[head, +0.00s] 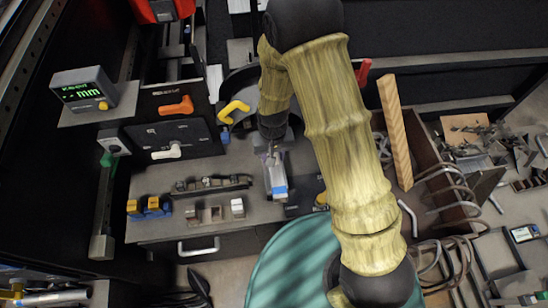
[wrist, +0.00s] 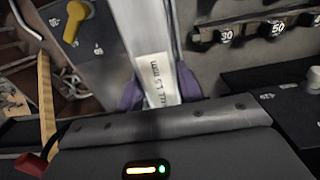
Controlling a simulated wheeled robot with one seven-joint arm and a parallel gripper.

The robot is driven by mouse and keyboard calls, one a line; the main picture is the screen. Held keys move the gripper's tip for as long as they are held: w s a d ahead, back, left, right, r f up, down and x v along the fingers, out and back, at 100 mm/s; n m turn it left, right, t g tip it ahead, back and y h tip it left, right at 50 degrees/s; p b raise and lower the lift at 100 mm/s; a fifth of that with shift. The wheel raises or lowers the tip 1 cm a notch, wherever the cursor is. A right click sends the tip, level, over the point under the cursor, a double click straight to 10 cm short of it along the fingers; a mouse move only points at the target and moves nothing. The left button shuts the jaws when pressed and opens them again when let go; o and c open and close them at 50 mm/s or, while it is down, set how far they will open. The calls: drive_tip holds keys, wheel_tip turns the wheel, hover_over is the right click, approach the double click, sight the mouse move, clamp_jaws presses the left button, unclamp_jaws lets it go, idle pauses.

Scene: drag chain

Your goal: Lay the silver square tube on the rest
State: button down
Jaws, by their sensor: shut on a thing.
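The silver square tube (wrist: 150,30) runs up the wrist view between my purple fingertips and carries a white label that reads about 1.5 mm. It also shows in the head view (head: 276,176), below my gripper (head: 271,152), with a blue and white patch near its lower end. My gripper (wrist: 159,91) is shut on the tube. I cannot tell whether the tube touches the surface beneath it. A low grey-brown holder with raised parts (head: 203,215) stands on the bench to the left; I cannot tell for sure that it is the rest.
A wooden bar (head: 394,130) leans at the right, near a bin with curved hooks (head: 450,190). A teal round surface (head: 290,265) is in front.

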drive_tip(key=shift+w+a+f, duration=0.1)
drive_tip(key=shift+w+f, duration=0.3)
drive_tip(key=shift+f, duration=0.05)
drive_tip(key=shift+f+b, duration=1.05)
drive_tip(key=shift+f, duration=0.05)
drive_tip(key=c, duration=0.8)
unclamp_jaws()
drive_tip(key=shift+c, duration=0.2)
drive_tip(key=shift+w+r, duration=0.15)
drive_tip(key=shift+r, duration=0.45)
wheel_tip(320, 180, up, 16)
drive_tip(key=b, duration=0.1)
drive_tip(key=shift+b, duration=0.3)
